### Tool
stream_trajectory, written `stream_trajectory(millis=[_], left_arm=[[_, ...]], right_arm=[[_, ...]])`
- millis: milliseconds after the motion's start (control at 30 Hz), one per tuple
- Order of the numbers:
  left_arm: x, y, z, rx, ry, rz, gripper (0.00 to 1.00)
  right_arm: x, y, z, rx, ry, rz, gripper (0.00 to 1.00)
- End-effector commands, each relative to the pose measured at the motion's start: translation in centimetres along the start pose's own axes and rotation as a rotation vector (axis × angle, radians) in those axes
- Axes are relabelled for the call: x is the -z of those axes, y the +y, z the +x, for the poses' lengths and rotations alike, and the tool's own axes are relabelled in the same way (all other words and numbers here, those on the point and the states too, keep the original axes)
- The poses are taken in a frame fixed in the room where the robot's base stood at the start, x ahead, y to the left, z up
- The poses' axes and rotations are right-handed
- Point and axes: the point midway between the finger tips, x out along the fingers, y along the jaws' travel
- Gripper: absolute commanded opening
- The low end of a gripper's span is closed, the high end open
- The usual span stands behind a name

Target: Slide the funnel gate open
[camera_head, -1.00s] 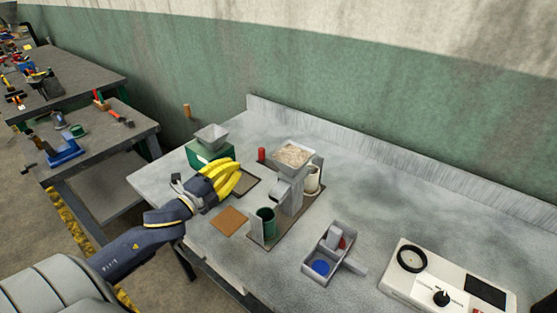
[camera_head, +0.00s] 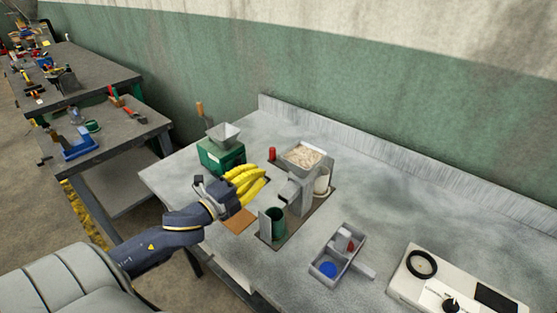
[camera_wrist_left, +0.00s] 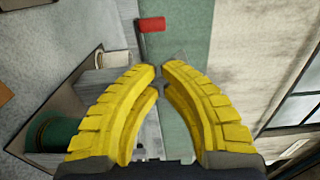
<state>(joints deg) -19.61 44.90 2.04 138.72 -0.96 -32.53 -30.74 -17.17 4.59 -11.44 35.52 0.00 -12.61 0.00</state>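A funnel (camera_head: 303,158) filled with pale grain sits on a grey metal stand (camera_head: 300,192) on the bench. A small red knob (camera_head: 272,154) shows at its far left; in the left wrist view the red knob (camera_wrist_left: 152,24) lies ahead of the fingertips, with a thin grey piece beside it. I cannot make out the gate itself clearly. My left gripper (camera_head: 262,178) has yellow ribbed fingers and is just left of the stand. In the wrist view its fingertips (camera_wrist_left: 160,70) nearly meet, with nothing clearly held between them. My right gripper is not in view.
A green cup (camera_head: 274,222) stands on the stand's base, and a pale cup (camera_head: 322,182) is at its right. A green box with a hopper (camera_head: 222,150) is behind my left gripper. A grey divided tray (camera_head: 340,255) and a white device (camera_head: 455,285) stand right. The bench's back right is clear.

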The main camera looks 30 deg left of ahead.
Motion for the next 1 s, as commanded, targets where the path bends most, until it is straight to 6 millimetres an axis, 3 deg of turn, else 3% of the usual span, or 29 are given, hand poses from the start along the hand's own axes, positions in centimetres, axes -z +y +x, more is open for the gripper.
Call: stream_trajectory(millis=[600, 1000], left_arm=[[0.0, -0.1, 6.8, 0.002, 0.0, 0.0, 0.0], [0.0, -0.1, 8.8, 0.001, 0.0, 0.001, 0.0]], right_arm=[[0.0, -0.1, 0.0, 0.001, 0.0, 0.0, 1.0], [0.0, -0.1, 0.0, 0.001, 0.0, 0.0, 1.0]])
